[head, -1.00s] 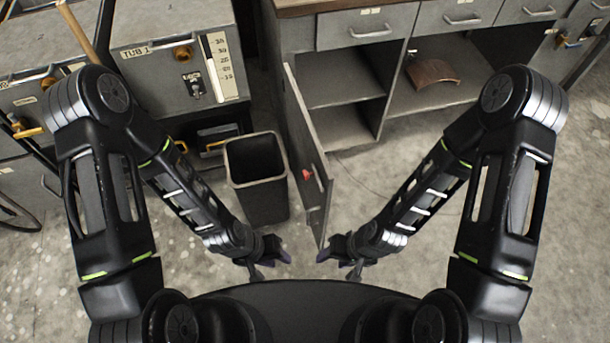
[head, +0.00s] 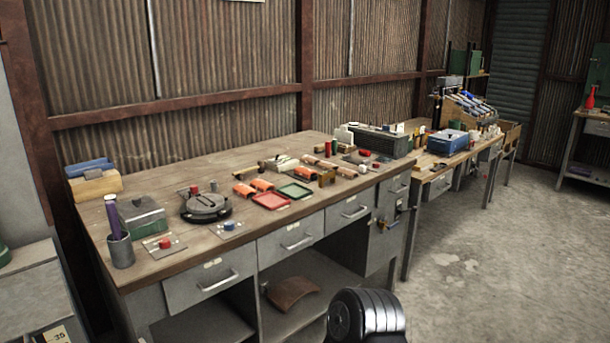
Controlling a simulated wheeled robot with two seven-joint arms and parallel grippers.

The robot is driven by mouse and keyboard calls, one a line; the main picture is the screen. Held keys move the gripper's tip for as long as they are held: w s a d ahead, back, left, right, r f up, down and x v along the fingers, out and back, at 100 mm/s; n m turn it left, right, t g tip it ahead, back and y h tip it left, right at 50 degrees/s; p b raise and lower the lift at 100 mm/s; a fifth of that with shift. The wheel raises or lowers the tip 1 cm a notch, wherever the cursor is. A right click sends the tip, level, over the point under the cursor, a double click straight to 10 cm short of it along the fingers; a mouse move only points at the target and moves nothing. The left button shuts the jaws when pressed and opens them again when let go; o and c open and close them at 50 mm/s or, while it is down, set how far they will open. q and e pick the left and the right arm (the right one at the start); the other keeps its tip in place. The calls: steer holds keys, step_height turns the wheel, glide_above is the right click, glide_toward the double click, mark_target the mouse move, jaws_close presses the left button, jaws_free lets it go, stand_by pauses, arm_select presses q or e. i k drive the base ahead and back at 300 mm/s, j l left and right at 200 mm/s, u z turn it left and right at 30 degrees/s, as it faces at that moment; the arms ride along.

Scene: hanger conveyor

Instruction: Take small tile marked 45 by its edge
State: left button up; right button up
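A curved brown piece (head: 292,292) lies on the open shelf under the bench. Neither of my grippers is in view; only a dark joint of my arm shows at the bottom edge.
A green tray (head: 295,190) sits beside the red one. A round grey-lidded pot (head: 206,206), a cup (head: 121,250) with a purple handle and a green-grey box (head: 143,220) stand on the left. A second bench (head: 432,178) continues right. Open concrete floor (head: 500,260) lies at right.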

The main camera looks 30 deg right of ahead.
mark_target(304, 172)
steer(key=l, duration=0.35)
steer(key=k+l+u, duration=0.1)
steer(key=l, duration=0.3)
steer(key=i+l+u, duration=0.25)
steer(key=l, duration=0.6)
steer(key=i+l+u, duration=0.1)
steer(key=l+u, duration=0.2)
steer(key=l, duration=0.6)
steer(key=l+u, duration=0.25)
steer(key=l, duration=0.65)
steer(key=i+l, duration=0.15)
steer(key=l, duration=0.15)
steer(key=i+l+u, duration=0.2)
steer(key=i+l, duration=0.15)
steer(key=l, duration=0.25)
